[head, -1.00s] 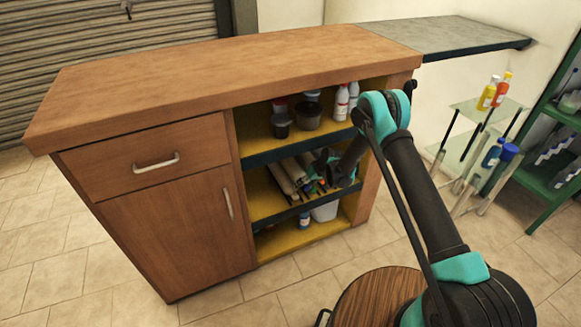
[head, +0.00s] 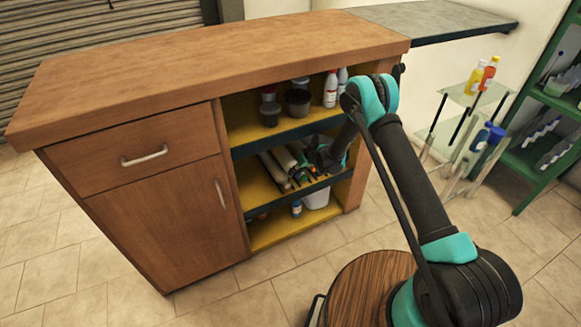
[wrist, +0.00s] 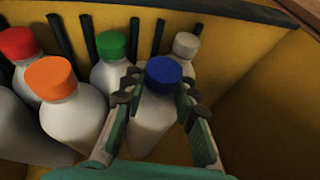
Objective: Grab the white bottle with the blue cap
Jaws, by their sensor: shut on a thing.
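The white bottle with the blue cap (wrist: 152,120) stands among other bottles in the wrist view. My gripper (wrist: 158,92) has one finger on each side of it, just below the cap, and is shut on it. In the head view my gripper (head: 328,157) reaches into the middle shelf of the wooden cabinet. I cannot make out the held bottle there, as my arm and the shelf hide it.
White bottles with orange (wrist: 65,108), red (wrist: 18,45), green (wrist: 111,48) and grey (wrist: 186,47) caps stand close by. The wooden cabinet (head: 150,215) has shelf boards above and below my gripper. A dark yellow wall is at the right in the wrist view.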

